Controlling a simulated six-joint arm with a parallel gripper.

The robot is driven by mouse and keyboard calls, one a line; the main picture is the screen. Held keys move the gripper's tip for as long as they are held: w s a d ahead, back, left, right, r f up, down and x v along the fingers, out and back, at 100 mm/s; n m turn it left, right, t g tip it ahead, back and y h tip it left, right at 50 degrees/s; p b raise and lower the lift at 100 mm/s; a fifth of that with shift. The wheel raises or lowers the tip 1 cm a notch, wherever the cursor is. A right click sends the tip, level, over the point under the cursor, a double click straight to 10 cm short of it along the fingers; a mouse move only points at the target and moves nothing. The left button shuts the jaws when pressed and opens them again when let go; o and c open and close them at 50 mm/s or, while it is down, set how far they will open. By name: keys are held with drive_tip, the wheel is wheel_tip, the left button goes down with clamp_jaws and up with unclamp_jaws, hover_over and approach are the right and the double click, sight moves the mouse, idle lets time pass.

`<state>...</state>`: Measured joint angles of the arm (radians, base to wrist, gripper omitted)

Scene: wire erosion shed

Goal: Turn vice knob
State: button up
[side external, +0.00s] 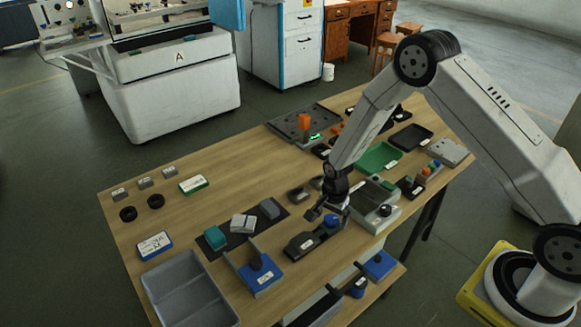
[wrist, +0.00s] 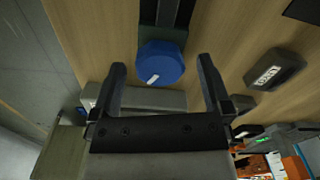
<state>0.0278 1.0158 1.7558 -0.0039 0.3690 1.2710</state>
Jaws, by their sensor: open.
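The vice knob (side external: 331,220) is a round blue knob at the right end of a dark vice (side external: 303,244) on the wooden table. In the wrist view the knob (wrist: 161,58) is faceted, with a white mark on its lower part. The vice's dark body (wrist: 166,16) runs up from it. My gripper (side external: 329,212) points down just over the knob. In the wrist view my gripper (wrist: 161,66) is open and empty, one finger to each side of the knob, with gaps on both sides. I cannot tell the height between fingertips and knob.
A grey device with a black knob (side external: 385,210) stands close on the right. A blue block holder (side external: 261,275) and a grey bin (side external: 185,290) are on the left. A small labelled dark block (wrist: 274,69) lies right of the gripper.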

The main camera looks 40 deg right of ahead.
drive_tip(key=c, duration=1.3)
